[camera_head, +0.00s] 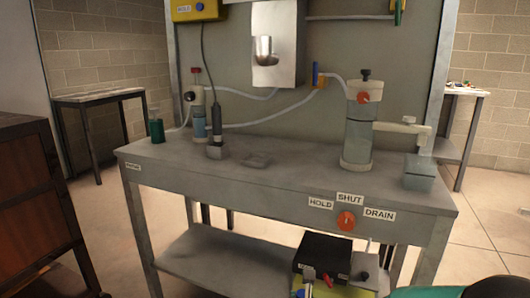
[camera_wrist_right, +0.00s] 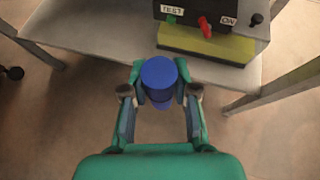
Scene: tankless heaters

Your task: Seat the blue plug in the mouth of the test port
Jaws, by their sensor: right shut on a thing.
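In the right wrist view, my right gripper (camera_wrist_right: 158,88) is shut on the blue plug (camera_wrist_right: 158,72), a short cylinder whose round end faces the camera. The plug is held above the floor, apart from the black box (camera_wrist_right: 212,12) with a TEST label (camera_wrist_right: 171,10). A small green part (camera_wrist_right: 171,20) shows under that label; I cannot make out a port mouth there. In the head view the black box (camera_head: 327,254) sits on the lower shelf, and a teal part of mine is cut off at the bottom right. My left gripper is not in view.
The box has a red lever (camera_wrist_right: 205,27) and a yellow-green base (camera_wrist_right: 208,45). A black knob (camera_wrist_right: 256,19) stands beside it. The lower shelf (camera_head: 215,265) is bare at left.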

